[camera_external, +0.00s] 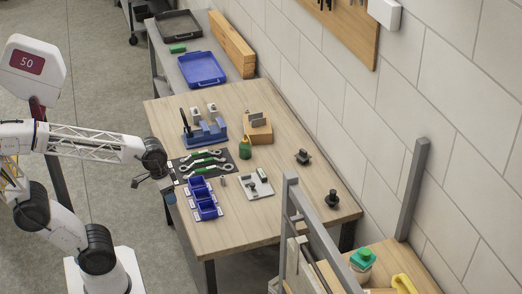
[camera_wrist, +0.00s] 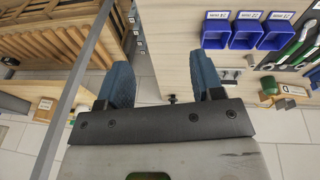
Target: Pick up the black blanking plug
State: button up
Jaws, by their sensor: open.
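Two small black parts stand on the right part of the wooden bench. The one nearer the front, a round base with a short upright stem, looks like the black blanking plug (camera_external: 332,199). The other is a wider black part (camera_external: 303,157) farther back; which is the plug is not fully certain. My gripper (camera_external: 168,196) is at the bench's left edge, well away from both. In the wrist view my gripper (camera_wrist: 166,85) is open and empty, its blue fingers apart. A small dark part (camera_wrist: 172,99) shows between them, mostly hidden by the gripper body.
Blue bins (camera_external: 203,198), a dark mat with wrenches (camera_external: 203,162), a grey plate with parts (camera_external: 257,186), a blue holder (camera_external: 205,133) and a wooden block (camera_external: 258,128) occupy the bench's left and middle. A grey metal frame (camera_external: 291,215) rises at the front right. The bench around the black parts is clear.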

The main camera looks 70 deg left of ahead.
jog(key=w+d+f+n+h, duration=0.1)
jog(key=w+d+n+h, duration=0.2)
jog(key=w, duration=0.7)
jog(key=w+d+f+n+t+h, duration=0.15)
jog(key=w+n+h, duration=0.3)
jog(key=w, duration=0.65)
jog(key=w+d+n+g+h, duration=0.15)
jog(key=w+n, duration=0.35)
jog(key=w, duration=0.5)
jog(key=n+t+h, duration=0.2)
jog(key=n+t, duration=1)
jog(key=n, duration=0.3)
send_near(331, 189)
jog(key=shift+x, duration=1)
jog(key=shift+w+m+g, duration=0.1)
jog(key=shift+m+g, duration=0.15)
jog(key=shift+g, duration=0.05)
jog(key=shift+x, duration=1.2)
jog(key=shift+x, duration=2.6)
jog(key=shift+f, duration=0.1)
